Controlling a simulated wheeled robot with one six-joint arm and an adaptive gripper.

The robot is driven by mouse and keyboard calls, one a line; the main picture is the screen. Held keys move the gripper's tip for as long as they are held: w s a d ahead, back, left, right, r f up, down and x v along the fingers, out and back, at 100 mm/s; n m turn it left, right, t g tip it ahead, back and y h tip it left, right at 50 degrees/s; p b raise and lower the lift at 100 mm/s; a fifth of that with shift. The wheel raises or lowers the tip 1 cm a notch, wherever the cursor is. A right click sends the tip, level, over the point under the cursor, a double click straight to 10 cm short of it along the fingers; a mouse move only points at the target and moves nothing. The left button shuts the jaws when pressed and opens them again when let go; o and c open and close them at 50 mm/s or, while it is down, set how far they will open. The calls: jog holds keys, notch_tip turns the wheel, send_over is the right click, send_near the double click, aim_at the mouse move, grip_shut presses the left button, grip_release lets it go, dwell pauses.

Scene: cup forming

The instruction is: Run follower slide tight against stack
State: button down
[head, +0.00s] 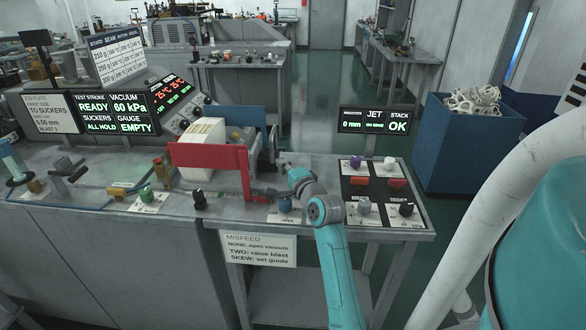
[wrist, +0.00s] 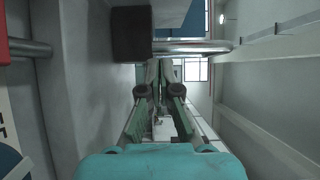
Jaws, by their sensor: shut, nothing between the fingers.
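A white stack (head: 203,132) stands upright between a red plate (head: 208,156) in front and a blue plate (head: 238,115) behind. I cannot tell for sure which part is the follower slide, nor whether it touches the stack. In the head view my arm reaches to the right side of the stack, and the fingertips are hard to make out.
A display (head: 373,121) reads JET 0 mm and STACK OK. A control panel (head: 377,190) with knobs and red switches lies right of my arm. A black knob (head: 199,199) stands in front of the red plate. A blue bin (head: 460,145) stands at the right.

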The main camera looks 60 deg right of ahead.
jog(key=shift+w, duration=0.25)
jog(key=shift+w+a, duration=0.35)
jog(key=shift+w, duration=0.35)
jog(key=shift+w+a, duration=0.3)
jog(key=shift+w, duration=0.4)
jog(key=shift+s, duration=0.1)
